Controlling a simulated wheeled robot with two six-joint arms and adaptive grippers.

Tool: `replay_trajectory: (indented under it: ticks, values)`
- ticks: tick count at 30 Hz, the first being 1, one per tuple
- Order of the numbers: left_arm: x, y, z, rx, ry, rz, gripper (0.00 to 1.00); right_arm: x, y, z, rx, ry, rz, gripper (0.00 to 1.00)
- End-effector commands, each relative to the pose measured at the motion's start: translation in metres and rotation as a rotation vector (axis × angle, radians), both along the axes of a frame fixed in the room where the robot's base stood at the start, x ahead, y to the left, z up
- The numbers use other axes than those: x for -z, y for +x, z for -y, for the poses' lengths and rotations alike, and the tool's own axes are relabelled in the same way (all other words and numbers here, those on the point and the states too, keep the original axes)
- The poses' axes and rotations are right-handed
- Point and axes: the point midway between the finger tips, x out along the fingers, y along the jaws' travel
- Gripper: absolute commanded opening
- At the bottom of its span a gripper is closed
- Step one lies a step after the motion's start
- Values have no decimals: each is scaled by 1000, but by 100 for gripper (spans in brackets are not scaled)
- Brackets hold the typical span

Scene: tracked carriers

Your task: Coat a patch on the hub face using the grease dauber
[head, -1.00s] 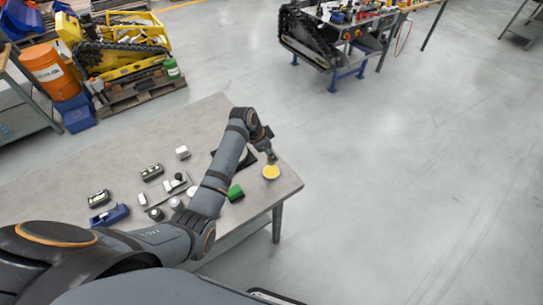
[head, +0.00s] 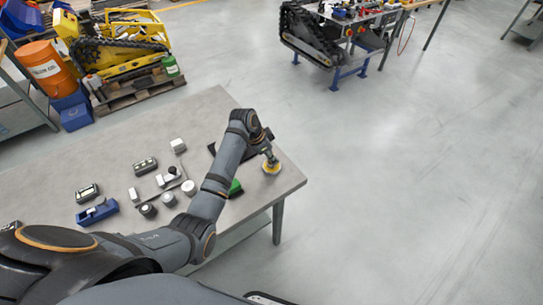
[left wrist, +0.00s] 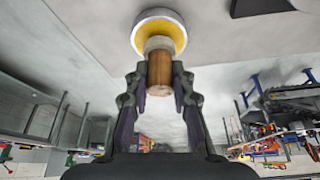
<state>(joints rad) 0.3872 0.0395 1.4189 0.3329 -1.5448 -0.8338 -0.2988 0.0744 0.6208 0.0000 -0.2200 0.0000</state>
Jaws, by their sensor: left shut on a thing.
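My left gripper (head: 267,149) is at the right end of the grey table, shut on the wooden handle of the grease dauber (left wrist: 159,72). The handle sits between both fingers in the left wrist view, with a pale collar at its far end. A round dish with a yellow inside and pale rim (head: 272,168) lies beyond the handle; it also shows in the left wrist view (left wrist: 178,40). The dauber's end overlaps the yellow; I cannot tell whether it touches. I cannot pick out the hub face for certain. My right gripper is out of view.
Several small parts and a blue holder (head: 97,213) lie on the left of the table (head: 110,165). The floor to the right is clear.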

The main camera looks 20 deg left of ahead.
Motion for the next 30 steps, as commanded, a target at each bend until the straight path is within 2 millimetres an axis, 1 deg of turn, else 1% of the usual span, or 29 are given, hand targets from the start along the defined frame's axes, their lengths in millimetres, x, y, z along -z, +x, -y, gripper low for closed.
replay_trajectory:
  ticks: [11, 30]
  values:
    - [0, 0, 0, 0, 0, 0, 0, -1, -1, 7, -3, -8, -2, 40]
    - [7, 0, 0, 0, 0, 0, 0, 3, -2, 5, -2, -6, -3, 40]
